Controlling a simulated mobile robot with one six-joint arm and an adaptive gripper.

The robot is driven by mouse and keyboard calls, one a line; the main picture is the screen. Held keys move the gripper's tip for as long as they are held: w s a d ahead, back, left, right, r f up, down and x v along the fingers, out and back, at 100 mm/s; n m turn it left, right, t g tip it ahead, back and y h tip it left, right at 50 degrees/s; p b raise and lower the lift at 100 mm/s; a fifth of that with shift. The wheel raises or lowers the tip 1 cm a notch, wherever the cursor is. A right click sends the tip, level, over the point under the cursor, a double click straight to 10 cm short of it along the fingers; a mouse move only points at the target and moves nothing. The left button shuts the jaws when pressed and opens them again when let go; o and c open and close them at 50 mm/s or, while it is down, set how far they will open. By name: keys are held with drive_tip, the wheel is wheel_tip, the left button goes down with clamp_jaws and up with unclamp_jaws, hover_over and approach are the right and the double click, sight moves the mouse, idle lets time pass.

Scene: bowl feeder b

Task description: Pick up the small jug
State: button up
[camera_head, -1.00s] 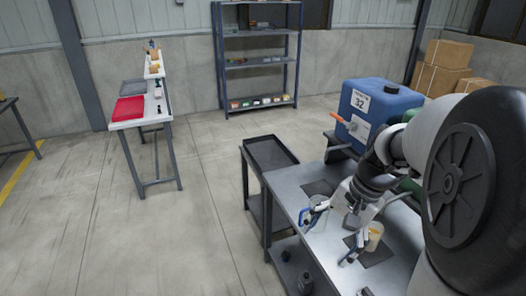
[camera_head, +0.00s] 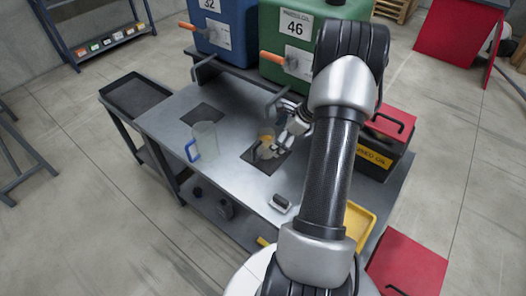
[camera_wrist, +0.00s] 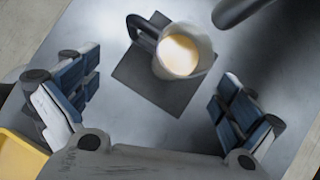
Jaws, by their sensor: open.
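The small jug (camera_head: 265,143) stands upright on a dark square mat on the metal bench, with pale yellow content inside. Its dark handle points to the lower left in the head view. In the wrist view the jug (camera_wrist: 181,53) is at the top, right of centre, with its handle at the upper left. My gripper (camera_head: 284,137) is close to the jug's right side in the head view. In the wrist view its dark-padded fingers (camera_wrist: 155,85) are spread wide and empty, with the jug beyond them. The head view does not settle whether they touch the jug.
A larger clear jug (camera_head: 205,138) with a blue handle stands to the left. Blue (camera_head: 226,30) and green (camera_head: 300,50) containers with orange-handled taps stand behind.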

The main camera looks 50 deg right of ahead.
sight(259, 152)
drive_tip(key=b+x, duration=0.1)
drive_tip(key=x, duration=0.3)
drive_tip(key=shift+w+f, duration=0.1)
drive_tip(key=b+x, duration=0.1)
drive_tip(key=x, duration=0.2)
drive_tip(key=b+x, duration=0.1)
drive_tip(key=x, duration=0.1)
drive_tip(key=shift+w+d+f+b, duration=0.1)
drive_tip(key=shift+w+f+b, duration=0.15)
drive_tip(key=shift+f+b, duration=0.05)
drive_tip(key=shift+r, duration=0.1)
drive_tip(key=shift+c, duration=0.4)
drive_tip(key=c, duration=0.8)
drive_tip(key=shift+c, duration=0.2)
